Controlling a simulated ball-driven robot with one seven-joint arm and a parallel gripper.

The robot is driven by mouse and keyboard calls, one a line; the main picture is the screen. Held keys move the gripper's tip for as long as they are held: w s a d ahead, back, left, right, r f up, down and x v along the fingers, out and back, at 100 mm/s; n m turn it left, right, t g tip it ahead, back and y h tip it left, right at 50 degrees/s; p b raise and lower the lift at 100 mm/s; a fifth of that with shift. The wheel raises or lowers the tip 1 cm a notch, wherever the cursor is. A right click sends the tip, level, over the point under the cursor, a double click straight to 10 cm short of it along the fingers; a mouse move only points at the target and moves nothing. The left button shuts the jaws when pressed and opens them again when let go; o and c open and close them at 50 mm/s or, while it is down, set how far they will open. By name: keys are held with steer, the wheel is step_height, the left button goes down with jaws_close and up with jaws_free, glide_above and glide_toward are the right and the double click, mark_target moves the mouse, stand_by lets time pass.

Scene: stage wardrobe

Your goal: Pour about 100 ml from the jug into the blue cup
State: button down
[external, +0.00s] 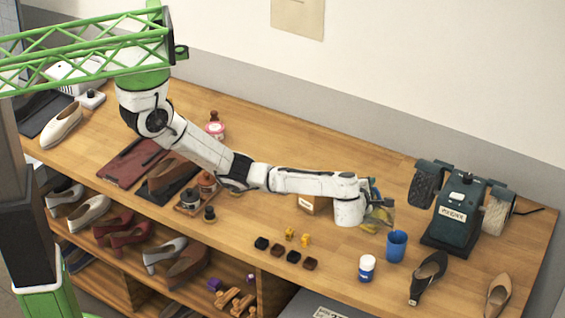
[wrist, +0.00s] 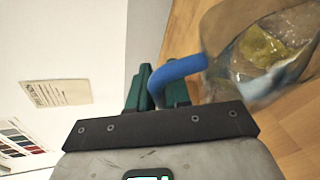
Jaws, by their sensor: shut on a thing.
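The clear jug (wrist: 222,45) has a blue handle (wrist: 182,69) and yellowish contents near its far side. My gripper (wrist: 158,92) is shut on that handle, with its green fingers on both sides of it. In the external view my gripper (external: 373,192) holds the jug (external: 379,217) just up and left of the blue cup (external: 396,247). The jug seems tilted, but its exact angle and any stream are not clear. The cup stands upright on the bench; its inside is too small to read. The cup does not show in the wrist view.
A dark green polishing machine (external: 458,211) is to the right. Shoes (external: 428,277) lie near the front edge. Small dark and yellow blocks (external: 292,256) lie left.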

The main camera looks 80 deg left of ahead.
steer(key=shift+w+d+r, duration=0.1)
steer(key=shift+w+r, duration=0.05)
steer(key=shift+r, duration=0.1)
stand_by(0.3)
steer(key=shift+s+a+f, duration=0.25)
steer(key=shift+s+f, duration=0.1)
steer(key=shift+f, duration=0.25)
steer(key=shift+s+a+f+n+t+h, duration=0.15)
steer(key=shift+s+a+f+n+h, duration=0.1)
steer(key=shift+a+f+n+h, duration=0.25)
steer(key=shift+s+a+f+n+t+h, duration=0.2)
steer(key=shift+a+f+n+h, duration=0.1)
steer(key=shift+f+n, duration=0.3)
steer(key=shift+s+a+f+n+t+h, duration=0.35)
steer(key=shift+s+a+n+h, duration=0.25)
steer(key=shift+a+n, duration=0.2)
stand_by(0.4)
steer(key=s+a+f+n+t+h+b, duration=0.1)
steer(key=s+a+f+n+t+h, duration=0.1)
steer(key=s+a+f+n, duration=0.1)
steer(key=shift+a+f+n+h, duration=0.2)
steer(key=shift+a+n+h, duration=0.1)
steer(key=shift+a+n, duration=0.3)
stand_by(0.3)
